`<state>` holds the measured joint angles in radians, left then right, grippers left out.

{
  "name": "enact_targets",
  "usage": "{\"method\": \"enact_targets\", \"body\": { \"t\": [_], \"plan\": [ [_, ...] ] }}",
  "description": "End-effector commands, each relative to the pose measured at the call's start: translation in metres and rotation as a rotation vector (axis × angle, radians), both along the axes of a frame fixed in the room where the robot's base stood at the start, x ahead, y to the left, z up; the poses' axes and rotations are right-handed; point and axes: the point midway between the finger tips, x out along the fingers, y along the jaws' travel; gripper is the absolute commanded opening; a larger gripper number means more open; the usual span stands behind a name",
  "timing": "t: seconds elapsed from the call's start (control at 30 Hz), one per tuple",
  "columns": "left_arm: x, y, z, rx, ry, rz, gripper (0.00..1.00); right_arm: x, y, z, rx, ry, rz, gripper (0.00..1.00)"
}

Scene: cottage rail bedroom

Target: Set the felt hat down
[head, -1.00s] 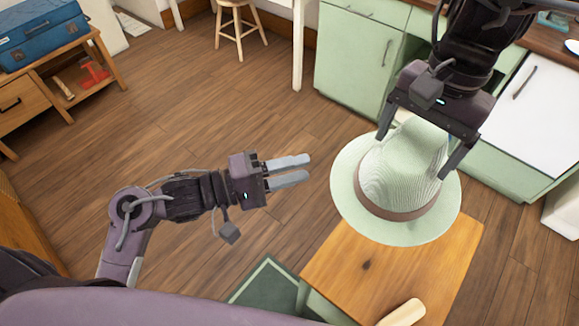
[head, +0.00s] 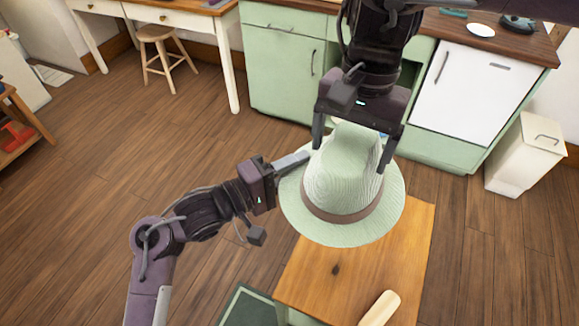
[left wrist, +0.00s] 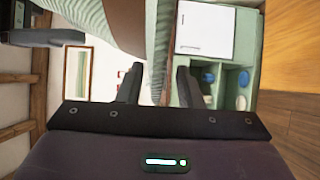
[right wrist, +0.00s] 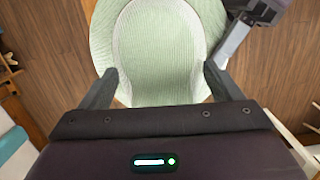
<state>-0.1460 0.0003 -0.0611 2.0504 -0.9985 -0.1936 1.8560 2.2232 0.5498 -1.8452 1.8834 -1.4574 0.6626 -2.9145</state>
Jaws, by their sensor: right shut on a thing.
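The pale green felt hat (head: 340,190) with a brown band hangs upright at the far edge of a small wooden-topped table (head: 350,270). Whether its brim touches the table top is unclear. My right gripper (head: 352,152) is shut on the crown from above; the right wrist view shows the crown (right wrist: 160,50) between its fingers. My left gripper (head: 300,160) is at the left side of the brim. In the left wrist view its fingers (left wrist: 158,85) are apart, with the brim (left wrist: 160,45) edge-on between them; contact is unclear.
A beige rounded object (head: 380,308) lies on the table's near edge. Green cabinets (head: 285,75) and a white-fronted unit (head: 470,95) stand behind. A stool (head: 165,55) is at the back left and a white bin (head: 525,155) at right.

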Motion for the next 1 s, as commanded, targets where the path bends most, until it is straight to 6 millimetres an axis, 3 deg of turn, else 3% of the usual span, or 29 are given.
{"method": "enact_targets", "body": {
  "t": [0.1,0.33,0.57,0.6,0.7,1.0],
  "plan": [
    [-0.0009,-0.0011,0.0002,-0.001,-0.001,-0.004,0.30,-0.0002,0.0018,0.0007,0.006,-0.001,0.005,0.47],
    [-0.0013,-0.0013,-0.0004,0.000,0.001,-0.005,0.00,0.0001,0.0021,0.0011,0.006,-0.002,0.006,0.46],
    [-0.0019,-0.0016,-0.0008,0.002,0.001,-0.007,0.00,0.0004,0.0022,0.0013,0.007,-0.004,0.006,0.45],
    [-0.0020,-0.0018,-0.0003,0.001,0.000,-0.007,0.00,0.0005,0.0022,0.0014,0.007,-0.004,0.006,0.86],
    [-0.0019,-0.0016,-0.0001,0.000,-0.001,-0.007,0.00,0.0004,0.0019,0.0012,0.006,-0.003,0.005,0.99],
    [-0.0010,-0.0007,0.0004,-0.001,-0.001,-0.003,0.00,-0.0043,0.0044,0.0008,0.017,0.026,0.005,1.00]
  ]
}}
